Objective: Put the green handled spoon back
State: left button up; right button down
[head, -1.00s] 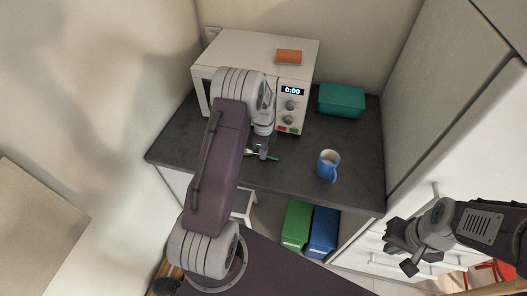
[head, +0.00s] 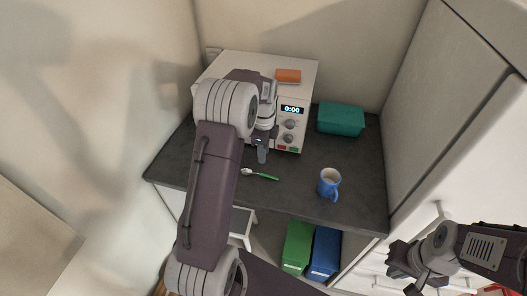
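The green handled spoon (head: 268,177) lies on the dark counter (head: 300,188) near its front edge. Its pale bowl points left and its green handle points right. My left gripper (head: 262,157) points down just behind the spoon in the picture, in front of the microwave. A gap shows between it and the spoon, and nothing is visible in it. Its fingers overlap from this angle, so its opening is unclear. My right gripper (head: 401,272) is at the lower right, away from the counter, with its fingers spread and empty.
A blue mug (head: 327,187) stands right of the spoon. A white microwave (head: 287,140) with an orange item (head: 288,75) on top stands behind. A teal box (head: 341,121) is at the back right. Green (head: 297,247) and blue (head: 325,252) bins sit below the counter.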

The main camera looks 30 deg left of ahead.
pick_arm(q)
jog(key=s+d+n, duration=0.5)
jog(key=s+n, duration=0.2)
jog(key=s, duration=0.2)
jog(key=s+d+f+n+t, duration=0.1)
jog(key=s+d+n, duration=0.5)
jog(key=s+n, duration=0.2)
jog(key=shift+s, duration=0.6)
jog(key=shift+s, duration=0.1)
